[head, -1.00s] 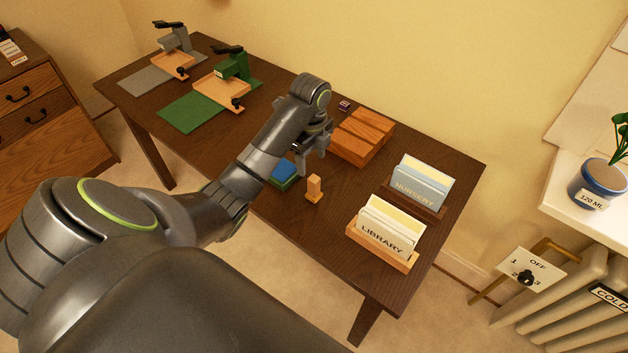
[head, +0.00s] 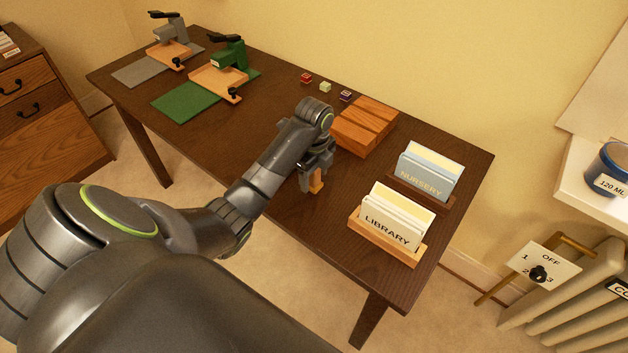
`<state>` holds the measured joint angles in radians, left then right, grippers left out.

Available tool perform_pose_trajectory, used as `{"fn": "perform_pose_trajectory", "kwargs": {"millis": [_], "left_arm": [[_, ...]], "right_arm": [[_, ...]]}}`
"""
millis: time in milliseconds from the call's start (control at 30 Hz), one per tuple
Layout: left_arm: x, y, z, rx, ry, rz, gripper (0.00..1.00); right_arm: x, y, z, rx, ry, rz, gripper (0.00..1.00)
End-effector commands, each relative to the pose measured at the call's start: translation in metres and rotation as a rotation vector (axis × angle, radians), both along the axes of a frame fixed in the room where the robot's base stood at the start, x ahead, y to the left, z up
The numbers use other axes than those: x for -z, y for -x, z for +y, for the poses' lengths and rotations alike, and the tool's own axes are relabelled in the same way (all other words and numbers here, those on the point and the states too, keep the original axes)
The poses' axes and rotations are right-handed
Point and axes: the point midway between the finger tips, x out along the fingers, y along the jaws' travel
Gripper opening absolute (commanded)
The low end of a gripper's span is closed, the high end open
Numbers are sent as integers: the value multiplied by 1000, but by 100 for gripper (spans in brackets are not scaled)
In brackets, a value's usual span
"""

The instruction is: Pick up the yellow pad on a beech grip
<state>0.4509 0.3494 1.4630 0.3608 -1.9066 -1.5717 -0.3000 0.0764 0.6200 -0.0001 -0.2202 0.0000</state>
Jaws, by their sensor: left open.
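The beech grip (head: 317,184) stands upright near the table's front edge, a small light-brown block. Most of it is hidden by my left gripper, and its yellow pad is hardly visible. My left gripper (head: 311,181) points down at the grip, with its fingers open. One finger shows just left of the grip; I cannot tell whether they touch. My right gripper is not in view.
The LIBRARY card box (head: 385,246) and the NURSERY card box (head: 419,196) stand to the right. A slotted wooden block (head: 364,125) is behind the gripper. Three small cubes (head: 325,87) lie at the back. Green (head: 190,101) and grey (head: 143,72) mats with stamping presses are at left.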

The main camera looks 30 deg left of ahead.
Motion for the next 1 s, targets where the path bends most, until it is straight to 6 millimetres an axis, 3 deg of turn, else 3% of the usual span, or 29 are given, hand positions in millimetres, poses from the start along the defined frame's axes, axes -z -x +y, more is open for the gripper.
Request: {"fn": "perform_pose_trajectory", "kwargs": {"millis": [133,367,733,1000], "left_arm": [[12,0,0,0,-1,0,60],[13,0,0,0,-2,-1,59],[12,0,1,0,-2,-1,12],[9,0,1,1,-2,-2,11]], "right_arm": [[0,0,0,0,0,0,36],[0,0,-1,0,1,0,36],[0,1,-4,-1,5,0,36],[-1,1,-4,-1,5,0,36]]}}
